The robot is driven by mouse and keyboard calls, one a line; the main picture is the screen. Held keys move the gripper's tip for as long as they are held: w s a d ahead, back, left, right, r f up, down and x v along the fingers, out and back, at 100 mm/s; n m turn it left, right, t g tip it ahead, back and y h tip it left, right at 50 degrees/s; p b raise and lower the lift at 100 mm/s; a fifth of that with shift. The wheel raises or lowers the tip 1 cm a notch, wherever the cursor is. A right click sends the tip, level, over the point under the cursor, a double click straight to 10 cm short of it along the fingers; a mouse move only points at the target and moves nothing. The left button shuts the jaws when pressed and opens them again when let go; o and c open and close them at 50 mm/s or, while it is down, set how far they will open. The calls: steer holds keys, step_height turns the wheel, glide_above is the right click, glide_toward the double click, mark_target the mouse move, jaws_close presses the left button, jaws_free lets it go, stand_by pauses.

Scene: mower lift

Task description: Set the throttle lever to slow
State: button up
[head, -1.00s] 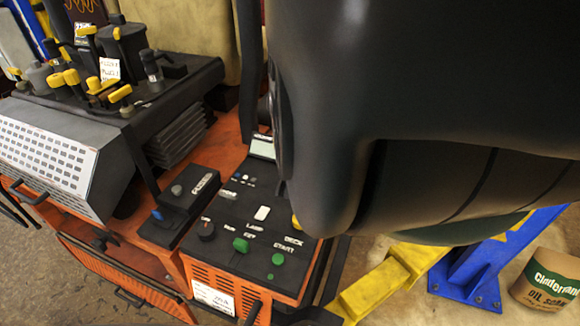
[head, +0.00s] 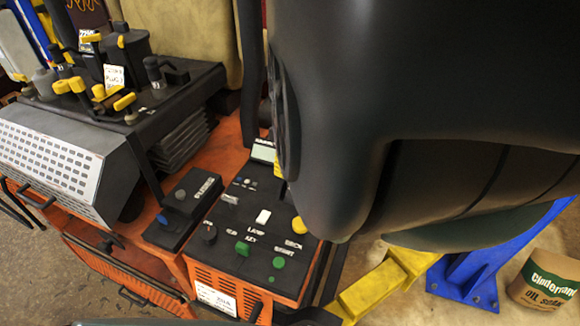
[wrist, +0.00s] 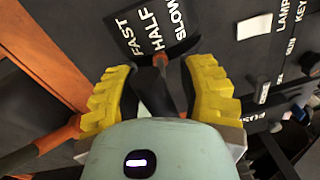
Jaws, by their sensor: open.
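In the wrist view, a dark plate (wrist: 150,25) carries the words FAST, HALF and SLOW from left to right. A dark lever-like part (wrist: 154,92) shows below the plate, between the yellow fingers of my gripper (wrist: 162,88). A small orange piece (wrist: 160,60) shows near its upper end, below HALF. My gripper is open, with a finger on each side of the dark part. I cannot tell whether either finger touches it. In the head view my arm hides most of this area; a bit of yellow finger (head: 278,166) shows at its edge.
The control panel (head: 228,220) has a white switch (head: 263,216), a green switch (head: 242,248), a green button (head: 279,262) and a yellow knob (head: 298,223). A black box (head: 192,196) sits to its left. An orange bar (wrist: 40,52) crosses the wrist view's left side.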

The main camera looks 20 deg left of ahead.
steer(key=shift+f, duration=0.25)
steer(key=shift+o, duration=0.4)
jaws_close()
stand_by(0.4)
